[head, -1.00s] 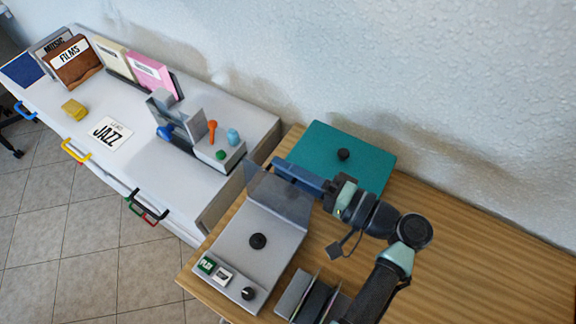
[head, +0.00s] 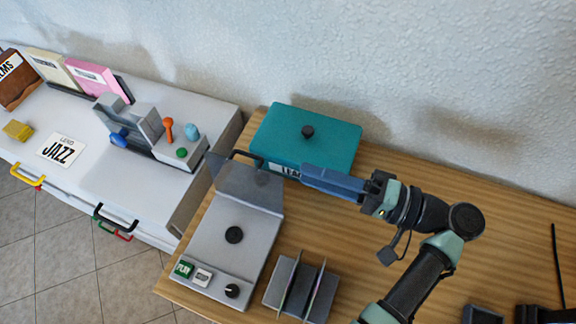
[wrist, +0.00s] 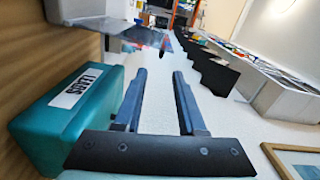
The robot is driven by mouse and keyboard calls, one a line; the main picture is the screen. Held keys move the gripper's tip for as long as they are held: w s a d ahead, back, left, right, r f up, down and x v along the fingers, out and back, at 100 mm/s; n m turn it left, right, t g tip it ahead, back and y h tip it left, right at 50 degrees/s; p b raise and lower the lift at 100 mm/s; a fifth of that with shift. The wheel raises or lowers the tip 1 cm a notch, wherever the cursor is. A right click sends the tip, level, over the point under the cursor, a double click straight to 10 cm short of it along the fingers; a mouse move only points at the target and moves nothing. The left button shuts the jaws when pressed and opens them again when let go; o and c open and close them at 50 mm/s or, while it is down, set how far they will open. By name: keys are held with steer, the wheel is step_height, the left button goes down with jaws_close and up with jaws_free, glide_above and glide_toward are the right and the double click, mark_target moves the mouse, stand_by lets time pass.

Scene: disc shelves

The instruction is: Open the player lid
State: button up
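The grey player (head: 225,240) stands on the wooden table, with a dark round spindle and a green PLAY button. Its see-through dark lid (head: 250,187) stands raised at the far edge, tilted upward, with a black handle (head: 246,156) along its top. My gripper (head: 304,174) is to the right of the lid, in front of the teal box, with a small gap seen between its tips and the lid. In the wrist view my gripper (wrist: 159,72) has two parallel fingers apart with nothing between them.
A teal box (head: 310,140) with a black knob and a LEADS label sits behind my gripper. A grey disc rack (head: 300,287) stands right of the player. A white cabinet (head: 95,180) with several sleeves is on the left.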

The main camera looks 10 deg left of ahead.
steer(key=shift+s+d, duration=0.15)
steer(key=shift+d, duration=0.6)
steer(key=w+a+r+t+h+p, duration=0.2)
steer(key=w+r+t+h, duration=0.6)
steer(key=w+r, duration=0.5)
step_height(320, 180, up, 11)
steer(key=w+d+t+h, duration=0.1)
steer(key=w+t+h, duration=0.2)
steer(key=t+h, duration=0.1)
steer(key=s+r+t+h, duration=0.2)
steer(key=s+r+t, duration=0.2)
steer(key=r, duration=0.5)
steer(key=s+r+t+h+p, duration=0.1)
steer(key=s+r+t, duration=0.3)
steer(key=s+r, duration=0.3)
steer(key=s+r+t+h+p, duration=0.1)
steer(key=s+r+t, duration=0.3)
steer(key=r, duration=0.8)
steer(key=shift+s+a+r+n+h, duration=0.2)
steer(key=shift+s+n+h, duration=0.2)
steer(key=shift+s+h, duration=0.55)
